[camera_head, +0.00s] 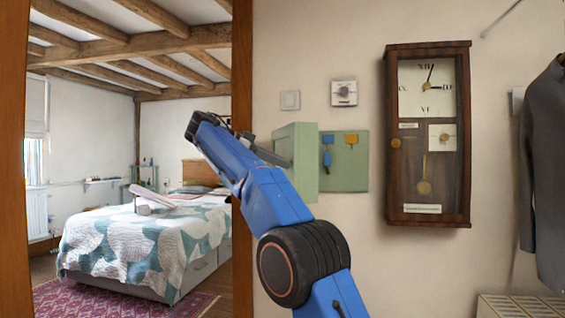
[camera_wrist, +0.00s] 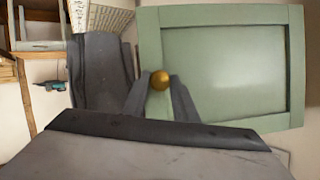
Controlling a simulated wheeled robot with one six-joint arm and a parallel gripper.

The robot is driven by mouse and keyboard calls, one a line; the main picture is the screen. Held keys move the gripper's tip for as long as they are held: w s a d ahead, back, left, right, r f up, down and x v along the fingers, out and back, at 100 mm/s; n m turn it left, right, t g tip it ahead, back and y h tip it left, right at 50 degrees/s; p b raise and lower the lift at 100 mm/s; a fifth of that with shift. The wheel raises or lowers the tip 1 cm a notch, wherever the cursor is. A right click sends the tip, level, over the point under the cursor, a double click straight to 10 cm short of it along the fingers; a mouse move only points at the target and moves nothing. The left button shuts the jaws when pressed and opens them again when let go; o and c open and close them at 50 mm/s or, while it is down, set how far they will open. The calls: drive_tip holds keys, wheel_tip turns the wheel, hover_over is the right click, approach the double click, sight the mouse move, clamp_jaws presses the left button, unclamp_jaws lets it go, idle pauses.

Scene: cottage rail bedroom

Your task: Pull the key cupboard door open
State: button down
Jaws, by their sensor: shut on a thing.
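The key cupboard door (camera_head: 298,150) is pale green and stands swung out from the wall at the left of the cupboard. Behind it the cupboard's green interior (camera_head: 350,178) shows, with blue and yellow key tags hanging inside. In the wrist view the door's framed panel (camera_wrist: 225,70) fills the upper right. A round brass knob (camera_wrist: 160,80) sits near the door's edge, between the two fingers of my gripper (camera_wrist: 160,92). My gripper is shut on the knob. In the head view my gripper (camera_head: 268,148) is at the door, its fingertips partly hidden.
A dark wooden wall clock (camera_head: 392,170) hangs right of the cupboard. A thermostat (camera_head: 344,92) and a light switch (camera_head: 290,100) are above. A dark coat (camera_head: 545,170) hangs at the far right. A doorway at left opens onto a bed (camera_head: 145,240).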

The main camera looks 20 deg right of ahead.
drive_tip(key=shift+f, duration=0.1)
drive_tip(key=c, duration=1.4)
unclamp_jaws()
drive_tip(key=shift+w, duration=0.1)
